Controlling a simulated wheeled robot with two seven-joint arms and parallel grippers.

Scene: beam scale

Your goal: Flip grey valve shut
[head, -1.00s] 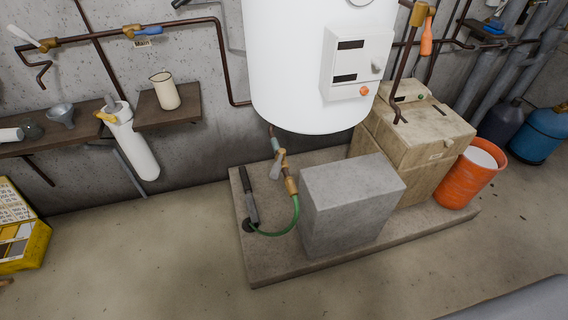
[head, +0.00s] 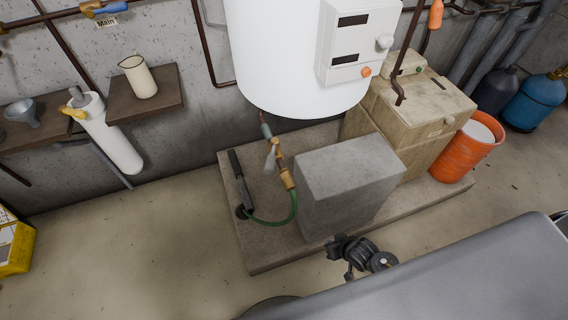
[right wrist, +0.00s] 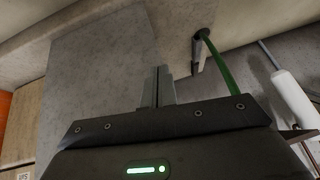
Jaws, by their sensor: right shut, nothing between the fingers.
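The grey valve lever (head: 271,155) sits on a brass fitting (head: 277,147) under the white tank (head: 300,60) in the head view. The lever hangs down at a slant beside the fitting. A green hose (head: 290,212) loops from the fitting's lower end to a dark pipe (head: 240,180). My right gripper (right wrist: 162,74) shows in the right wrist view, with its fingers together and empty, beside the grey block (right wrist: 95,65). The green hose (right wrist: 218,66) is beyond it; the valve lever is not visible there. My left gripper is not in view.
The grey block (head: 346,170) stands just right of the valve on a low slab (head: 265,255). Wooden boxes (head: 420,110) and an orange bucket (head: 467,147) are farther right. A shelf with a jug (head: 138,77) is at left.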

